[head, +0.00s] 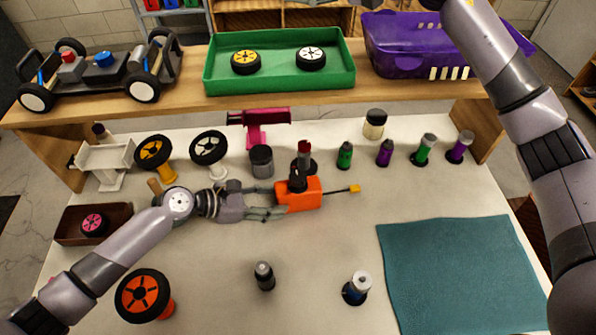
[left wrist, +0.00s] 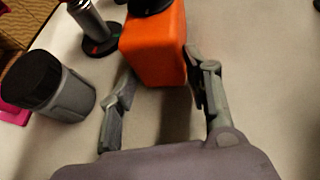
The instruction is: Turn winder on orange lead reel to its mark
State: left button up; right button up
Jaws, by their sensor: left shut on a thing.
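The orange lead reel (head: 311,194) is a boxy orange body on the white worktop, with a short lead ending in a yellow plug (head: 354,188) to its right. A black winder-like part (head: 297,182) sits on its top; its mark cannot be made out. My left gripper (head: 281,204) reaches in from the left and is shut on the reel's body. In the left wrist view the orange lead reel (left wrist: 153,48) sits between the fingers (left wrist: 163,70), and the black part is cut off at the top edge. My right arm rises along the right side; its fingers are not visible.
A grey-black pot (head: 261,161) and a red-tipped tool (head: 304,155) stand close behind the reel. Green and purple bottles (head: 384,153) stand to the back right. A dark bottle (head: 264,275) stands in front. A teal mat (head: 460,275) lies clear at right.

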jog(key=s+a+f+n+g+h, duration=0.2)
jog(key=s+a+f+n+g, duration=0.2)
jog(key=s+a+n, duration=0.15)
jog(key=n+g+h, duration=0.2)
jog(key=n+h, duration=0.9)
jog(key=h, duration=0.3)
send_over(297, 177)
notch_tip(297, 177, down, 21)
notch_tip(297, 177, down, 11)
jog(key=shift+d+r, duration=0.1)
jog(key=shift+c, duration=0.4)
jog(key=c, duration=1.1)
